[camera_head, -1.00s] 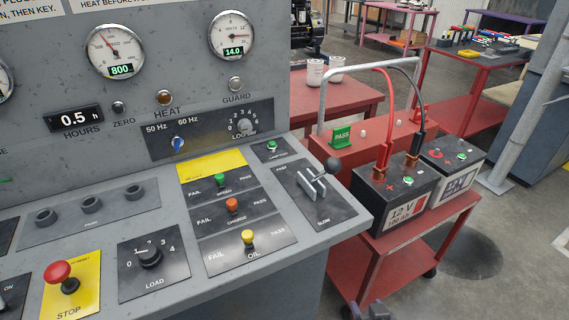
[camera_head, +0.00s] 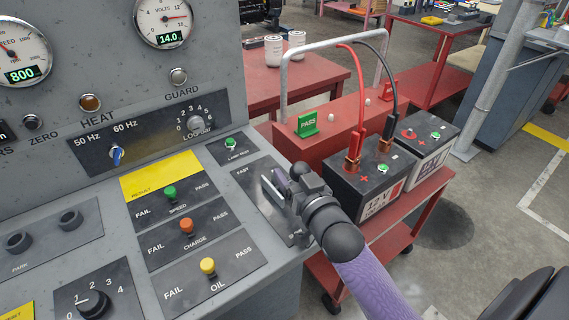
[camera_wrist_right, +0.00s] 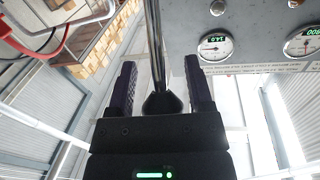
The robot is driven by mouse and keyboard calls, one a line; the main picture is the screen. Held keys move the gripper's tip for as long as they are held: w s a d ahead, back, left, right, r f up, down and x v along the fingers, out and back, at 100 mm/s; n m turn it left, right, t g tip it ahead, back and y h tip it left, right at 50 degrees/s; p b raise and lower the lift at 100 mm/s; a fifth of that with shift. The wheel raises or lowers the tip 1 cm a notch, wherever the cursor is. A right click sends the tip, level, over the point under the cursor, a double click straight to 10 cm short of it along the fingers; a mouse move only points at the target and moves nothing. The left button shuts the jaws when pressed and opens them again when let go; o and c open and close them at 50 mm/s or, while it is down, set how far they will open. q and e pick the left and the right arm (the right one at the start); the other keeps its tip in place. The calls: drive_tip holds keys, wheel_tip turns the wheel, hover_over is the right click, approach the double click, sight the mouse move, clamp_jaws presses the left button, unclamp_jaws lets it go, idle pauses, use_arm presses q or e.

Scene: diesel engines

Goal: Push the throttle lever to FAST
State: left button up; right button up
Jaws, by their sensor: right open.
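The throttle lever's dark plate (camera_head: 244,181) is on the right end of the grey console, with FAST at its far end. The near-end label is mostly hidden. Pale metal slot bars (camera_head: 271,190) show beside my right gripper (camera_head: 284,181), which hides the lever's knob in the head view. In the right wrist view, my right gripper (camera_wrist_right: 158,66) is open, with the lever's metal shaft (camera_wrist_right: 154,45) running between its fingers. The black knob (camera_wrist_right: 161,103) lies close to the palm. Finger contact cannot be told. My left gripper is not in view.
The console carries a green lamp button (camera_head: 230,142), a yellow oil knob (camera_head: 207,266) and a guarded load panel (camera_head: 160,135) nearby. A red cart (camera_head: 331,272) with batteries and cables stands just right of the console, close to my right arm.

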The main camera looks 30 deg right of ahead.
drive_tip(key=shift+s, duration=0.15)
drive_tip(key=shift+c, duration=1)
clamp_jaws()
drive_tip(key=shift+r, duration=0.3)
